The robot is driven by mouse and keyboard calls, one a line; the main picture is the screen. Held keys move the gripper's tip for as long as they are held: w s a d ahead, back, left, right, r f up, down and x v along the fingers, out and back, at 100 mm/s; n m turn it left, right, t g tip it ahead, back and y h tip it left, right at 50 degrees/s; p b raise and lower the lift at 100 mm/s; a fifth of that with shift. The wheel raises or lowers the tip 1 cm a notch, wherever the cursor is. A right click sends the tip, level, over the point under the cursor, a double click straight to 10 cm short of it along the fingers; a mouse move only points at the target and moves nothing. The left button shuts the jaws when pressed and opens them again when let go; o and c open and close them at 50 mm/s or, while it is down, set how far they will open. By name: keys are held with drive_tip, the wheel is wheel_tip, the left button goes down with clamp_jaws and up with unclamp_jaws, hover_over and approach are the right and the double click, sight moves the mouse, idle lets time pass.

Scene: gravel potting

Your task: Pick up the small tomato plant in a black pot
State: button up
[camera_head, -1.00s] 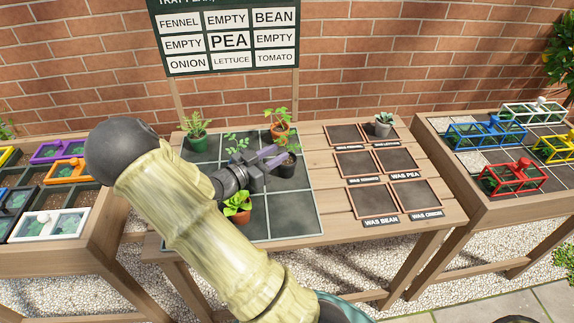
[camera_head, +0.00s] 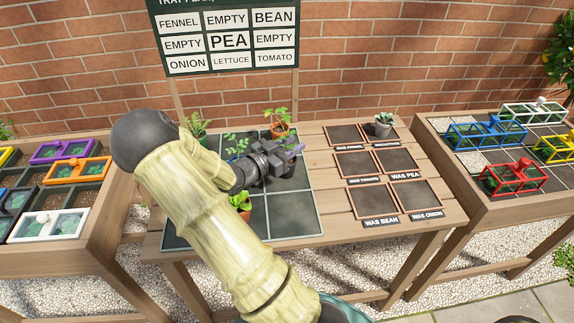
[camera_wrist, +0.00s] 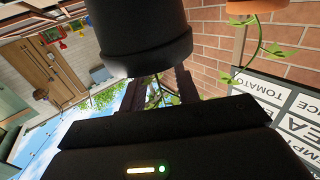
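The black pot (camera_wrist: 145,40) looms large and close in the wrist view, which is upside down. Its small green plant (camera_wrist: 158,98) shows below the rim, between the two dark fingers of my gripper (camera_wrist: 157,88). In the head view my gripper (camera_head: 294,150) reaches in from the left over the dark tiled tray (camera_head: 275,222), around where the black pot stands. There the gripper body hides most of the pot and plant. The fingers look apart, with leaves and stem between them; any contact is hidden.
Plants in a green pot (camera_head: 205,139), a terracotta pot (camera_head: 279,129) and an orange pot (camera_head: 245,213) stand close around my gripper. A grey pot (camera_head: 383,130) stands on the right among labelled squares. A sign (camera_head: 229,40) stands behind the table.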

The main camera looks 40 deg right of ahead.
clamp_jaws()
wheel_tip(320, 180, up, 10)
drive_tip(key=p, duration=0.1)
drive_tip(key=shift+p, duration=0.35)
idle(0.7)
